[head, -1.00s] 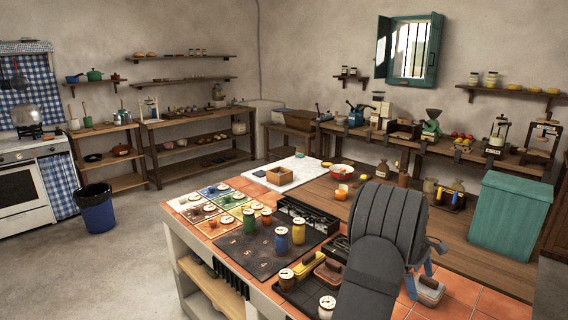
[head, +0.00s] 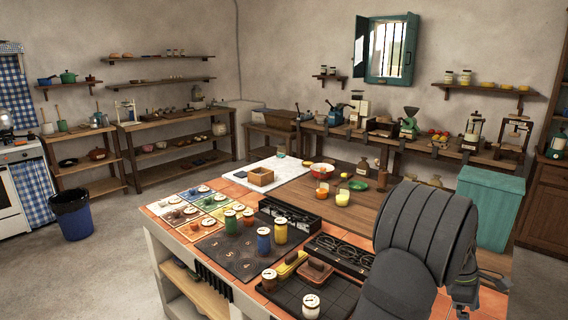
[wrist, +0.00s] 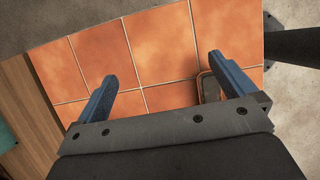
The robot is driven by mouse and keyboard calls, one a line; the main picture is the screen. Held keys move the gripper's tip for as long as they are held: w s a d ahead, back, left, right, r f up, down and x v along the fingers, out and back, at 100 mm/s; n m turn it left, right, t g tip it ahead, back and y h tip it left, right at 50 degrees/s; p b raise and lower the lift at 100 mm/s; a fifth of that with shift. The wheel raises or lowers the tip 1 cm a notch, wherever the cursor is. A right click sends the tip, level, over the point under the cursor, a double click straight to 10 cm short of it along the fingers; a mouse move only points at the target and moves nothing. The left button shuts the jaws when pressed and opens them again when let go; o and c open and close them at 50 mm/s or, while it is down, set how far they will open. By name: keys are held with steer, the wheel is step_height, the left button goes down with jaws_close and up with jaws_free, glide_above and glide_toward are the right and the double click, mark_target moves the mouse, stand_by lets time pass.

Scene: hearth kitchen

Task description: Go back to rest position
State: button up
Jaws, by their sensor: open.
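My gripper (wrist: 162,68) is open in the wrist view, its two blue fingers wide apart. In the head view my grey arm covers the lower right. Part of my gripper (head: 466,288) shows at its right side; its fingertips cannot be made out there.
The counter holds a dark board (head: 235,248) with several jars, a black rack (head: 290,217), a wooden box (head: 260,176) and a green dish (head: 358,185). A teal chest (head: 490,205) stands behind my arm.

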steer(key=s+d, duration=0.3)
steer(key=s, duration=0.5)
steer(key=shift+s, duration=0.3)
steer(key=shift+f, duration=0.1)
